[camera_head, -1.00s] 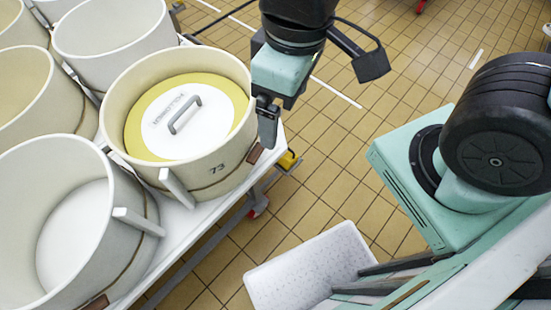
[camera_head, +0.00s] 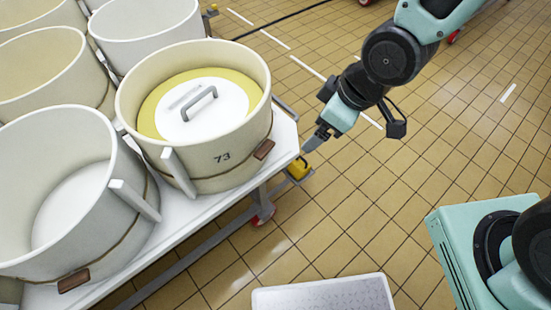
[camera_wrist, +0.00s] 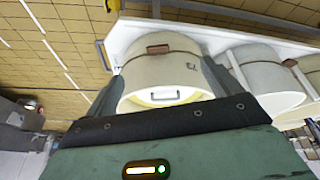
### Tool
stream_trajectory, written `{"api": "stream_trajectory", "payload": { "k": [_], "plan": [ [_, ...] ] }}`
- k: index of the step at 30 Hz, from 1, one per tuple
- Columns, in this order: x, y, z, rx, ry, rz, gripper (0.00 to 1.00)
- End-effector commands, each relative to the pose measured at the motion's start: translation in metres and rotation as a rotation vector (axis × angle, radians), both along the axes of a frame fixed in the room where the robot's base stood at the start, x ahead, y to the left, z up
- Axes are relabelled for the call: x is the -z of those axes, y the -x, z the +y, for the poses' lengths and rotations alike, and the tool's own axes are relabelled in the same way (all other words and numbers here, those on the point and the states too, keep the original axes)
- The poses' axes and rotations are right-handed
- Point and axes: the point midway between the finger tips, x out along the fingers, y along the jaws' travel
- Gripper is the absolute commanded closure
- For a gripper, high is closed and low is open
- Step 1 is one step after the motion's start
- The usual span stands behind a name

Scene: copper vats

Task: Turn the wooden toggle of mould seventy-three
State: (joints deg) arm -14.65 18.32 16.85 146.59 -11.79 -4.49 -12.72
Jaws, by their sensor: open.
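Mould seventy-three (camera_head: 222,157) is a cream tub marked 73, with a yellow and white filling or lid and a grey handle inside. Its wooden toggle (camera_head: 264,149) is a small brown block on the strap around the outer wall, right of the number. The wrist view shows the mould (camera_wrist: 168,72) and toggle (camera_wrist: 158,49) between the fingers in the picture. My gripper (camera_head: 316,141) is open and empty, to the right of the mould beyond the table corner, apart from the toggle. The fingers also show in the wrist view (camera_wrist: 165,88).
The moulds stand on a white wheeled table (camera_head: 283,152). A neighbouring empty mould (camera_head: 75,200) with its own brown toggle (camera_head: 73,281) is at lower left. A yellow part (camera_head: 299,168) juts from the table corner. A white tray (camera_head: 325,295) is at the bottom; tiled floor is open at right.

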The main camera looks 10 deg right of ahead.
Motion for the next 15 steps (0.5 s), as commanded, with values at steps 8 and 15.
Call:
{"api": "stream_trajectory", "payload": {
  "k": [8,15],
  "plan": [
    [0.119,-0.031,0.007,-0.163,-0.196,-0.152,0.10],
    [0.200,-0.030,0.013,-0.239,-0.482,-0.334,0.10]
  ]
}}
